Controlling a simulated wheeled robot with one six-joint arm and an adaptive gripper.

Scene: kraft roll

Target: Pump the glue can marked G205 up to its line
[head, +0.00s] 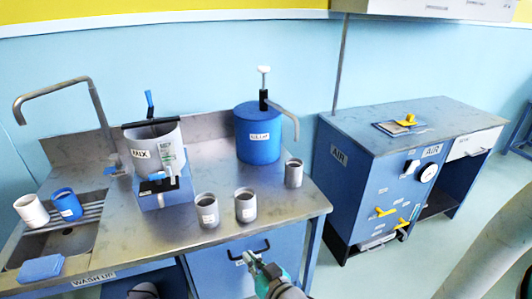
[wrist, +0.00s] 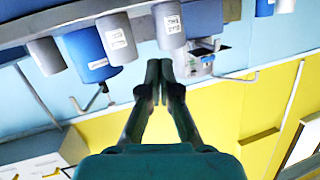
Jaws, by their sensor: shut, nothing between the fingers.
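Three grey cans stand on the steel bench top in the head view: a left can (head: 206,211), a middle can (head: 245,205) and a right can (head: 293,174). The left and middle cans have white labels too small to read, so I cannot tell which is G205. A blue drum (head: 258,138) with a white-topped pump (head: 263,80) and a bent spout (head: 290,118) stands behind them. My gripper (head: 260,272) is in front of the bench, apart from the cans. In the upside-down wrist view my gripper (wrist: 157,82) is shut and empty; the blue drum (wrist: 90,52) shows there too.
A MIX pot (head: 148,148) stands left of the drum. A sink (head: 60,238) with a white cup (head: 32,211) and a blue cup (head: 67,204) is at the far left. A blue AIR cabinet (head: 350,175) stands right, past a gap. Bench top between drum and cans is clear.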

